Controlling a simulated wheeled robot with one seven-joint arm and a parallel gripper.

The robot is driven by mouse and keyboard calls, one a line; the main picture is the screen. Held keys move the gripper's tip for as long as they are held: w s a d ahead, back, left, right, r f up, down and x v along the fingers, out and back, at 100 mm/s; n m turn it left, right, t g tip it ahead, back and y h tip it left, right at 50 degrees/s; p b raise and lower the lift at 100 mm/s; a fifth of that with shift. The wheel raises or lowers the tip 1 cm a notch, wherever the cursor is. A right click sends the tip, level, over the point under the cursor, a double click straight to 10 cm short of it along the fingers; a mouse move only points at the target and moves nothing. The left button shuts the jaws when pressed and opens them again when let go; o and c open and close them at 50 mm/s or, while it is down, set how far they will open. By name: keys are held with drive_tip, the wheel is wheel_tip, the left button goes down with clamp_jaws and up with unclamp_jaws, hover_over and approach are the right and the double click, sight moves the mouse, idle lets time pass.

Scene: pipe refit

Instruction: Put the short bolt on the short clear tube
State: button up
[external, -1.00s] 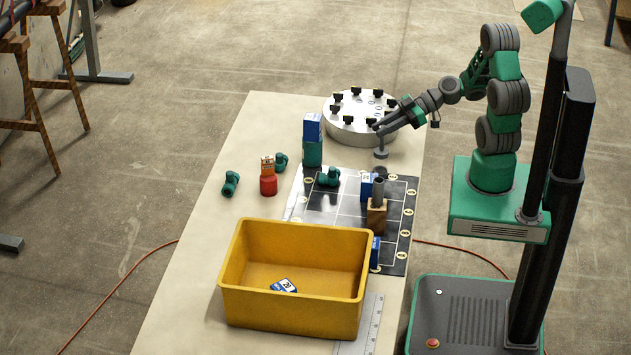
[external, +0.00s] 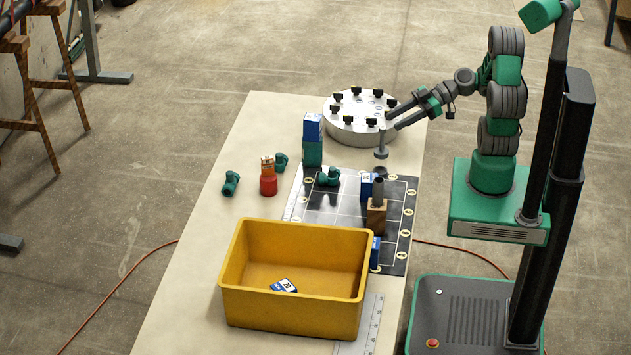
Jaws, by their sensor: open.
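A grey bolt-like piece (external: 381,148) with a narrow upright stem and a wide flat disc at its lower end is on the right side of the table, just below the round flange; I cannot tell whether this is the short bolt. My gripper (external: 391,121) is open, its two fingers spread close to the top of this stem; touching or apart is too small to tell. I cannot make out the short clear tube.
A round metal flange (external: 352,132) with several black knobs lies behind my gripper. A yellow bin (external: 292,315) with a blue-and-white box inside stands in front. Green fittings (external: 230,183), a red-based piece (external: 268,185) and stacked boxes (external: 312,128) stand left of the dark grid mat (external: 335,208).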

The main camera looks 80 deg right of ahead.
drive_tip(key=r+p+v, duration=0.1)
drive_tip(key=p+v, duration=0.1)
drive_tip(key=v, duration=0.4)
drive_tip(key=w+a+f+m+g+h, duration=0.1)
drive_tip(key=w+a+f+g+h, duration=0.15)
drive_tip(key=a+f+g, duration=0.45)
drive_tip(key=a+r+m+g+h, duration=0.1)
drive_tip(key=a+r+m+h, duration=0.3)
drive_tip(key=a+r, duration=0.2)
drive_tip(key=shift+w+a+r+m, duration=0.35)
drive_tip(key=shift+w+r+m, duration=0.05)
drive_tip(key=shift+r, duration=0.1)
